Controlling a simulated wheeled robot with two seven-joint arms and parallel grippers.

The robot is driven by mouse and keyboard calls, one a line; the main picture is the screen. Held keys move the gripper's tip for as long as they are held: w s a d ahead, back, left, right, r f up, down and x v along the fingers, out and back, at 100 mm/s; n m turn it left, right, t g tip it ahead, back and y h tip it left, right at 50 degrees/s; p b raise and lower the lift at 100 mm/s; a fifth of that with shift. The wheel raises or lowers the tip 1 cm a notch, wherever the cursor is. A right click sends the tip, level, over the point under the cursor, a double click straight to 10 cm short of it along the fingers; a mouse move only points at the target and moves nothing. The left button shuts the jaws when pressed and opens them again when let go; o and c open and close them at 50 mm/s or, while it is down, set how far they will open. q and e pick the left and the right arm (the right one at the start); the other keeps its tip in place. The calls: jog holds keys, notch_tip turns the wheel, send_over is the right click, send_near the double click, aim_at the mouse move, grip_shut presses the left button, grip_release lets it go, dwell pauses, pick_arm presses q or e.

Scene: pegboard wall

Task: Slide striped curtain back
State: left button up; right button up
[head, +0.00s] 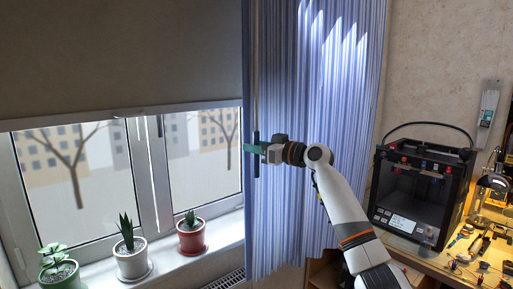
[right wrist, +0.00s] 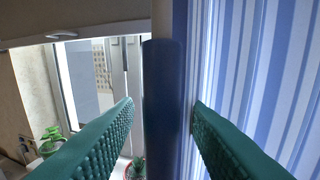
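The striped curtain (head: 300,90), blue and white, hangs gathered at the right of the window in the head view. Its stripes fill the right side of the right wrist view (right wrist: 265,60). A thin rod with a dark blue grip (head: 256,165) hangs upright along the curtain's left edge; the grip also stands in the middle of the right wrist view (right wrist: 164,110). My right gripper (head: 254,148) is at this grip, its green fingers on either side of it. The right wrist view shows gaps between fingers and grip, so it looks open. My left gripper is out of view.
The window has a lowered beige blind (head: 120,50). Potted plants stand on the white sill, including a red pot (head: 191,240) nearest the curtain. A radiator grille (head: 225,281) is below. A black 3D printer (head: 420,190) stands on a cluttered bench at right.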

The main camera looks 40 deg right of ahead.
jog(key=shift+s+d+f, duration=0.15)
jog(key=shift+s, duration=0.2)
jog(key=b+v, duration=0.4)
jog(key=v, duration=0.7)
jog(key=shift+b, duration=0.3)
jog(key=shift+s, duration=0.1)
